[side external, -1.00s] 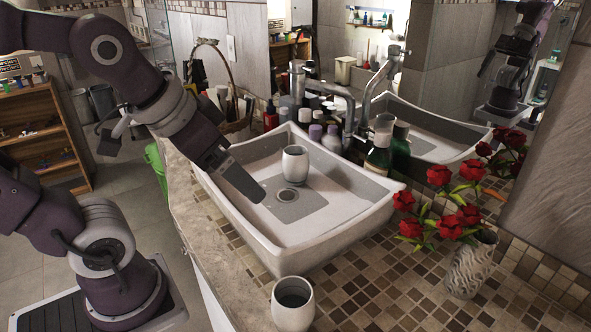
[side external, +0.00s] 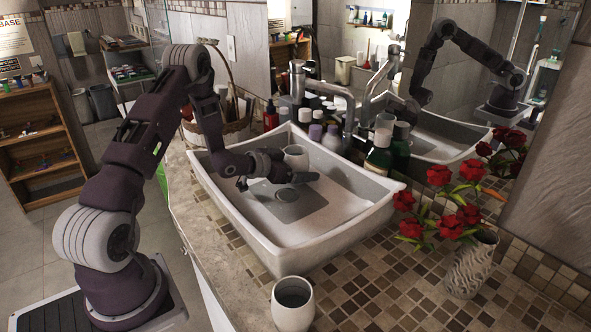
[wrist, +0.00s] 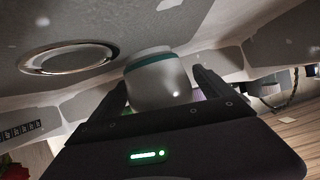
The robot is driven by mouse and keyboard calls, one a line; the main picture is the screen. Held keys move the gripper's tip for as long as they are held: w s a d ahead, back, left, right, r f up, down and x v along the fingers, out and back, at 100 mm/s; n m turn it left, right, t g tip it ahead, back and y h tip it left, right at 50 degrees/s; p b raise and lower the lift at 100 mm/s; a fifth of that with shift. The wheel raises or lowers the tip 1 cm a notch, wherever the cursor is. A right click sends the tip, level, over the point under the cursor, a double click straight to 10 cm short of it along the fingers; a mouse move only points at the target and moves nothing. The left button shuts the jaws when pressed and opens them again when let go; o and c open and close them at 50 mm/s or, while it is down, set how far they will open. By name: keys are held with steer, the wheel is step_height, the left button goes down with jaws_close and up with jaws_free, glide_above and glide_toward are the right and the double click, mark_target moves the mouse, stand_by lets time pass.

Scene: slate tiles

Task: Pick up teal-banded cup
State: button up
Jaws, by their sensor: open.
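The teal-banded cup (wrist: 152,82) is pale, with a teal stripe near its rim. In the wrist view it appears between the two dark fingers of my gripper (wrist: 162,86), which are apart. In the side external view the cup (side external: 296,155) stands in the sink, with its lower part hidden behind my gripper (side external: 298,177). My gripper lies low and nearly level inside the basin. I cannot tell whether either finger touches the cup.
The white sink (side external: 345,222) has walls all around my gripper, and its drain (wrist: 68,57) is close by. A second pale cup (side external: 293,304) stands on the tiled counter in front. A faucet (side external: 325,85), bottles (side external: 379,155) and a vase of red roses (side external: 470,264) stand around the sink.

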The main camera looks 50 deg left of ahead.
steer(key=shift+w+f, duration=0.2)
steer(key=shift+w, duration=0.4)
jaws_close()
step_height(320, 180, up, 10)
stand_by(0.3)
